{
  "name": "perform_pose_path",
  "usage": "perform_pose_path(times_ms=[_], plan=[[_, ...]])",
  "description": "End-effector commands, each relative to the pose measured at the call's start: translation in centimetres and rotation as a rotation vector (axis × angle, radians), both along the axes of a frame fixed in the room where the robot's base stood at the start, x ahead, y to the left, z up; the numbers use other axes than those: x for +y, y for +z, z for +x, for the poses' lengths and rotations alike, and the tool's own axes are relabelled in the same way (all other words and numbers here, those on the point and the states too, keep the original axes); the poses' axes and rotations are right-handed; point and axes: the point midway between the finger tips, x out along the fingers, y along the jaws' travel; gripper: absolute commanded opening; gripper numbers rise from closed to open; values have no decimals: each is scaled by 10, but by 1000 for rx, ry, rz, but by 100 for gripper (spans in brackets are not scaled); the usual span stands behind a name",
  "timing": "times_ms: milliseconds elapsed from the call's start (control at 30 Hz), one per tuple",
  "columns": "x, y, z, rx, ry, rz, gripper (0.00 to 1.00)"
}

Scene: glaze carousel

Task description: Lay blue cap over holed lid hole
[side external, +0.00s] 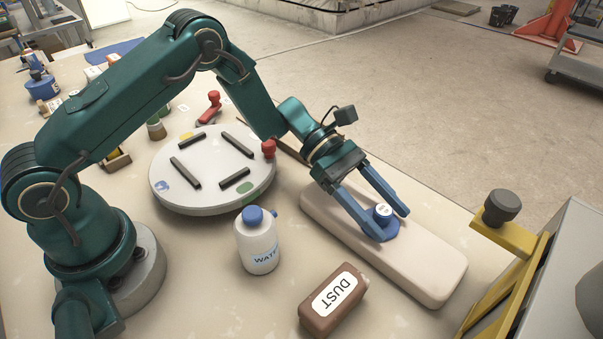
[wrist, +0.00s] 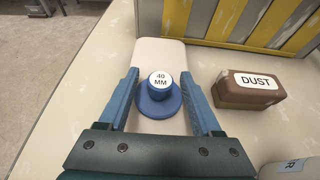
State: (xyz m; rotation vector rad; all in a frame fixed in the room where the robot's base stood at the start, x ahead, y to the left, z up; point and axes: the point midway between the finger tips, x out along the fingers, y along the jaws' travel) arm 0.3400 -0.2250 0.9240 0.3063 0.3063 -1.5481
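The blue cap (side external: 383,211) has a wide round flange and a knob with a white top. In the wrist view the cap (wrist: 158,105) reads "40 MM". My gripper (side external: 391,224) is open, with one blue finger on each side of the cap. In the wrist view gaps show between the knob and both fingers of my gripper (wrist: 160,82). I cannot pick out a holed lid in either view.
A round grey turntable (side external: 206,172) with black bars stands left of the block. A white water bottle (side external: 257,249) and a brown "DUST" box (side external: 321,317) stand in front of it. A yellow frame (side external: 512,277) stands at the right.

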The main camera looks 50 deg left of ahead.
Motion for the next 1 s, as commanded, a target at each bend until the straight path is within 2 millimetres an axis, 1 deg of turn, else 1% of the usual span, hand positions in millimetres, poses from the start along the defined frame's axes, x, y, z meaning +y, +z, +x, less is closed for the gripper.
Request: perform_pose_path(times_ms=[267,367,467,800,900,1000], plan=[[0,1,0,0,0,0,65],[0,7,0,-2,-1,0,65],[14,12,1,-1,5,-1,65],[81,39,2,-4,6,1,65],[95,45,1,-3,4,2,65],[105,49,1,-2,2,1,65]])
